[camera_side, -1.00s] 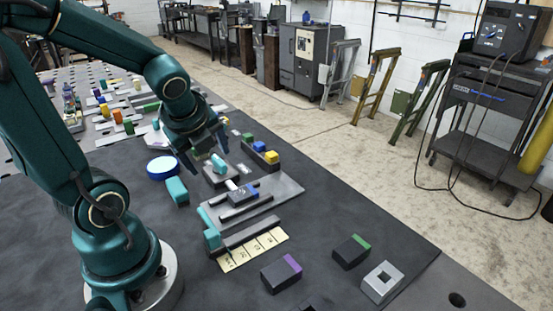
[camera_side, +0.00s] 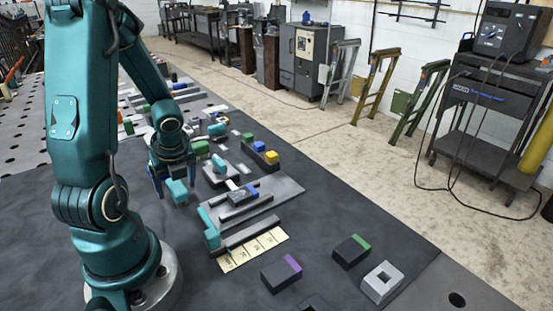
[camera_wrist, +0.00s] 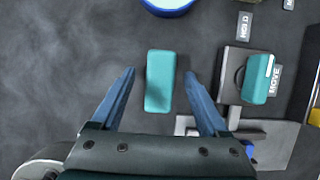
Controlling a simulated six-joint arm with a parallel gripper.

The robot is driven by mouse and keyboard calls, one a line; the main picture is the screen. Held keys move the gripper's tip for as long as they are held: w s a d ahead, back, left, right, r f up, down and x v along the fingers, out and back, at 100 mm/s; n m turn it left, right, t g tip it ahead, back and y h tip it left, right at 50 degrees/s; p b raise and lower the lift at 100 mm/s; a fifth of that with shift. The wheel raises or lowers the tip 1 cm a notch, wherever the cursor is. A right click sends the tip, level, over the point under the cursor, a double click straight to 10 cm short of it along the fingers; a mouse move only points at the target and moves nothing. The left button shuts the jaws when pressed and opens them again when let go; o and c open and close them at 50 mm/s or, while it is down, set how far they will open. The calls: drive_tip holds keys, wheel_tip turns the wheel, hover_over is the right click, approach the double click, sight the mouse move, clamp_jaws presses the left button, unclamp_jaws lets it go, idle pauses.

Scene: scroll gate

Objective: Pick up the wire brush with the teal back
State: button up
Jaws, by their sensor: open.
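The wire brush with the teal back (camera_side: 178,192) lies on the dark mat, left of the grey fixture; its underside is hidden. In the wrist view the teal brush (camera_wrist: 159,82) is upright in the picture between my two blue fingers, with a gap on each side. My gripper (camera_side: 174,178) is open and over the brush in the side view. It also shows open and empty in the wrist view (camera_wrist: 159,74). I cannot tell how far the fingertips are above the mat.
A blue-rimmed round dish (camera_wrist: 168,10) is at the top. Another teal block (camera_side: 211,239) stands at the slotted fixture (camera_side: 285,190). Mat left of the brush is clear.

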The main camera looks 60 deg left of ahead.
sight(176, 185)
drive_tip(key=shift+a+f, duration=0.1)
drive_tip(key=shift+f, duration=0.2)
clamp_jaws()
drive_tip(key=shift+r, duration=0.1)
drive_tip(key=shift+r, duration=4.95)
